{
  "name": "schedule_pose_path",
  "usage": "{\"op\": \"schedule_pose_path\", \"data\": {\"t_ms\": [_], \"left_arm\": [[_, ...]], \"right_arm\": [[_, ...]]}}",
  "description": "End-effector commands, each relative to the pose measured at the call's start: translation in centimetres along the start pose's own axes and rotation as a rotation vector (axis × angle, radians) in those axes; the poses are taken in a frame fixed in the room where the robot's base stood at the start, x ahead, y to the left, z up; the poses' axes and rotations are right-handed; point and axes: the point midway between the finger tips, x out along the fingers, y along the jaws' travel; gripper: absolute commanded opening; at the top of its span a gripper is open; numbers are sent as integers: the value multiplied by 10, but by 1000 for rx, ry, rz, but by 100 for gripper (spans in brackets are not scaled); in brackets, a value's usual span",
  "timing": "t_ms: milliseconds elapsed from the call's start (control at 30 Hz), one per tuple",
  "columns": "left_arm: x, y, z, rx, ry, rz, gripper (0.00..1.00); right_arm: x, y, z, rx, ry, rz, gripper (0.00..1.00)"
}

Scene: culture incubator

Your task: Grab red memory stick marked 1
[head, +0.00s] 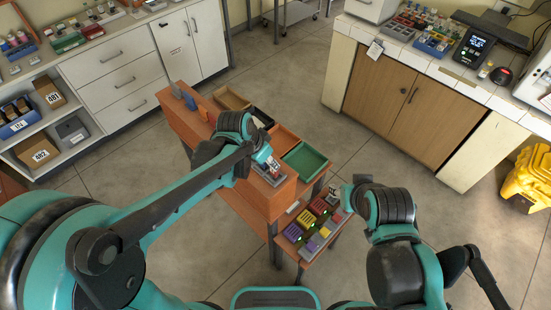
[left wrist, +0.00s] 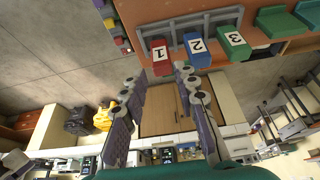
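The red memory stick marked 1 (left wrist: 160,56) stands in a dark grey holder (left wrist: 190,22) at the top of the left wrist view. A blue stick marked 2 (left wrist: 197,50) and a green stick marked 3 (left wrist: 235,45) are beside it in the same holder. My left gripper (left wrist: 160,76) is open and empty. Its fingertips are close to the red stick, with the stick's end showing between and beyond them. In the head view my left gripper (head: 264,156) is over the brown desk and partly hides the holder. My right gripper (head: 346,192) is small there, its opening unclear.
The brown desk (head: 190,122) has a green tray (head: 305,162) and a lower shelf with coloured racks (head: 306,218). White cabinets (head: 118,75) stand at the left and a loaded counter (head: 420,62) at the right. A yellow bin (head: 530,180) is far right.

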Motion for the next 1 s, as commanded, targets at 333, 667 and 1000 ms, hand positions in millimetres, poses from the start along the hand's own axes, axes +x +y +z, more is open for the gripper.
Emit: {"op": "schedule_pose_path", "data": {"t_ms": [333,667,1000], "left_arm": [[51,-2,0,-1,1,-1,29],[66,-2,-1,-3,1,-2,29],[66,-2,-1,-3,1,-2,6]], "right_arm": [[12,0,8,0,0,0,40],[13,0,9,0,0,0,40],[13,0,9,0,0,0,40]]}}
